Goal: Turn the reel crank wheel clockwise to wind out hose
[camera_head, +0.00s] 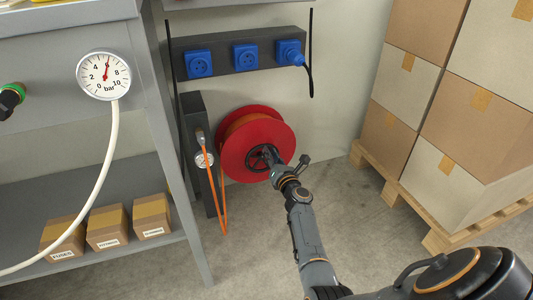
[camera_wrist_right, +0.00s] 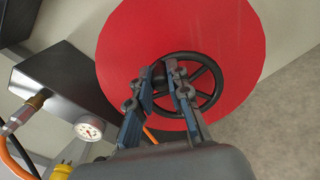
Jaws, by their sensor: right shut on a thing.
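The red hose reel (camera_head: 233,147) is mounted low by the wall, with orange hose wound on it. Its black spoked crank wheel (camera_head: 256,163) sits at the middle of the red disc, and it also shows in the right wrist view (camera_wrist_right: 213,82). My right gripper (camera_head: 268,153) reaches up to the wheel from below right. In the right wrist view its fingers (camera_wrist_right: 170,72) are closed on the left part of the wheel, near a dark knob-like piece. The fingers hide part of the wheel. My left gripper is not in view.
A dark post (camera_head: 199,150) with a small gauge (camera_head: 204,160) and an orange hose (camera_head: 224,205) stands left of the reel. A grey shelf (camera_head: 70,185) with small cartons is at left. Stacked boxes on a pallet (camera_head: 435,238) stand at right. Floor between is clear.

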